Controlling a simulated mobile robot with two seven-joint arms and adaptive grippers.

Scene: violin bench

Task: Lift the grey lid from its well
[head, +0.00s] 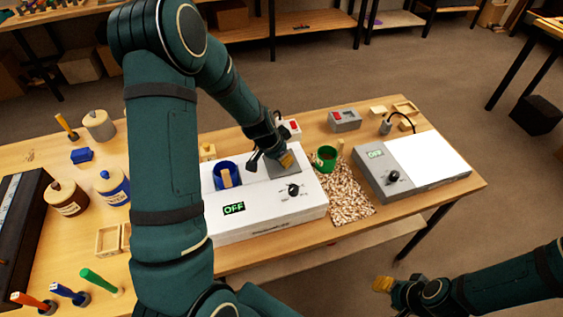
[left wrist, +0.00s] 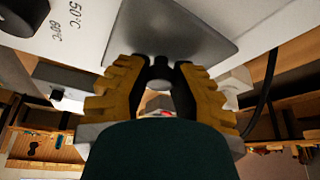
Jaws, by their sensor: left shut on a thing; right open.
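The grey lid (head: 292,168) is at the right well of the white heater box (head: 268,214), beside the dial. In the left wrist view the lid (left wrist: 165,32) is a flat grey plate with a round knob. My left gripper (head: 284,160) is over the lid, with its yellow fingers on both sides of the knob, shut on it. It also shows in the left wrist view (left wrist: 160,75). I cannot tell whether the lid touches the box. My right gripper (head: 384,285) is open and empty at the lower right, away from the table.
A blue pot (head: 219,176) sits in the box's left well. A green cup (head: 326,158) and a speckled mat (head: 348,198) are to the right, before a grey-and-white device (head: 408,176). Jars, including a brown one (head: 66,197), stand at left.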

